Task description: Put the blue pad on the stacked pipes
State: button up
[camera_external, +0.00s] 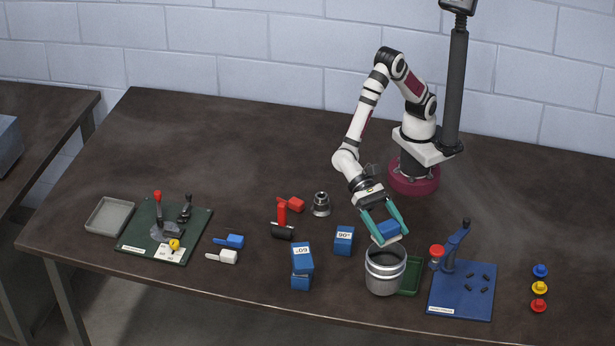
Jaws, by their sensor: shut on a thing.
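My gripper (391,236) has teal fingers and is shut on a blue pad (388,227), a small block with a pale lower edge. It holds the pad above and slightly behind the stacked pipes (384,277). The pipes form a short silver cylinder with a dark open top, standing upright near the table's front edge. In this view the pad shows just above the far rim; I cannot tell how large the gap is.
A green tray (410,277) is beside the pipes, and a blue board with a lever press (460,302) is to the right. Blue blocks marked 90 (344,241) and 60 (302,257) stand left. Colored knobs (539,288) are far right. The table's back left is clear.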

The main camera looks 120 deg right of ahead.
aim_at(388, 242)
jog(key=shift+a+f, duration=0.2)
jog(key=shift+f, duration=0.9)
jog(key=shift+a+f, duration=0.15)
jog(key=shift+f, duration=0.95)
jog(key=shift+f, duration=0.1)
jog(key=o, duration=1.3)
jog(key=shift+c, duration=0.2)
jog(key=shift+d+r, duration=0.25)
jog(key=shift+d, duration=0.1)
jog(key=v, duration=1.1)
jog(key=s+d+r+n+g+h, duration=0.1)
jog(key=s+d+r+n+h, duration=0.2)
jog(key=s, duration=0.4)
jog(key=s+d+r+n+g+h, duration=0.1)
jog(key=s+d+n+h, duration=0.1)
jog(key=s+d+n, duration=0.4)
jog(key=s+d+f+n+t+h, duration=0.1)
jog(key=s+d+n+h, duration=0.2)
jog(key=s+d+h, duration=0.3)
jog(key=s+d, duration=0.4)
jog(key=d, duration=0.2)
jog(key=shift+f+t+h, duration=0.3)
jog(key=shift+t, duration=0.1)
